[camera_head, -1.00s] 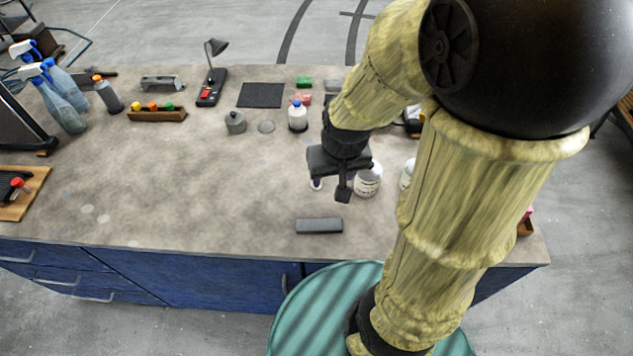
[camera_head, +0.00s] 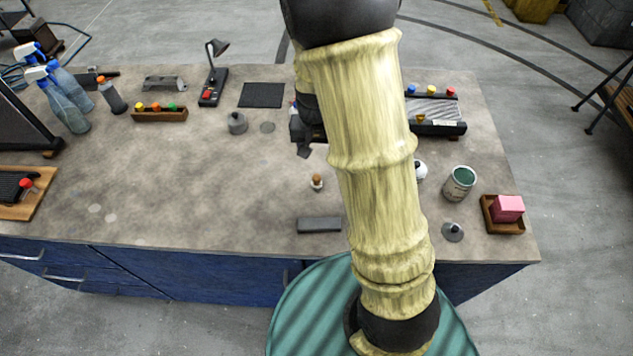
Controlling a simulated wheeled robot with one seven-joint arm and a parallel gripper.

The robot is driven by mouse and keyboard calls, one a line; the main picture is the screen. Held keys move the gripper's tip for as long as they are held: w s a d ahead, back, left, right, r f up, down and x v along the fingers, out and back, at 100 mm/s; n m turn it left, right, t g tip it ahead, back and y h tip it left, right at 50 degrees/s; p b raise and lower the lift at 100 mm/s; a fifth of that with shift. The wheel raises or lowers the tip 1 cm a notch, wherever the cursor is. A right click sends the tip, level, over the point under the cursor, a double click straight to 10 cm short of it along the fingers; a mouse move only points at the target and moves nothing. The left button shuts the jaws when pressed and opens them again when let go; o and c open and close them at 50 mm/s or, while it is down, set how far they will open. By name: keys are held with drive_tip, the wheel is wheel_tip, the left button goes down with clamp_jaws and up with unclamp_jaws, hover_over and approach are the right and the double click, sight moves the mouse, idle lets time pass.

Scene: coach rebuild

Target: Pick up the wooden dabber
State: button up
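A small upright piece with a brown wooden knob and a pale base, which looks like the wooden dabber (camera_head: 317,181), stands on the workbench (camera_head: 200,195) near the middle, just left of my arm. My gripper (camera_head: 304,150) is above the bench, farther back than the dabber and apart from it. My own arm link hides much of the gripper. Only a dark finger part shows, so I cannot tell how far apart the fingers are. I see nothing held in the visible part.
A grey block (camera_head: 319,224) lies in front of the dabber. A paint can (camera_head: 460,183), a grey lid (camera_head: 452,232) and a pink block (camera_head: 508,208) in a wooden tray stand at the right. A grey lidded pot (camera_head: 237,122) stands left of the gripper. The left middle of the bench is clear.

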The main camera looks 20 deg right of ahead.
sight(317, 177)
drive_tip(key=f, duration=0.4)
drive_tip(key=w+f+p, duration=0.1)
drive_tip(key=f, duration=0.2)
drive_tip(key=f+p, duration=0.1)
drive_tip(key=f, duration=0.3)
drive_tip(key=shift+w+d+f, duration=0.15)
drive_tip(key=shift+d+f, duration=0.15)
drive_tip(key=shift+w+f+p, duration=0.2)
drive_tip(key=shift+f+p, duration=0.35)
drive_tip(key=shift+f, duration=0.1)
drive_tip(key=shift+w+f+p, duration=0.15)
drive_tip(key=shift+f+p, duration=0.35)
drive_tip(key=shift+f, duration=0.15)
drive_tip(key=shift+w+f+p, duration=0.15)
drive_tip(key=shift+f+p, duration=0.15)
drive_tip(key=shift+f, duration=0.95)
drive_tip(key=shift+c, duration=0.4)
drive_tip(key=c, duration=0.9)
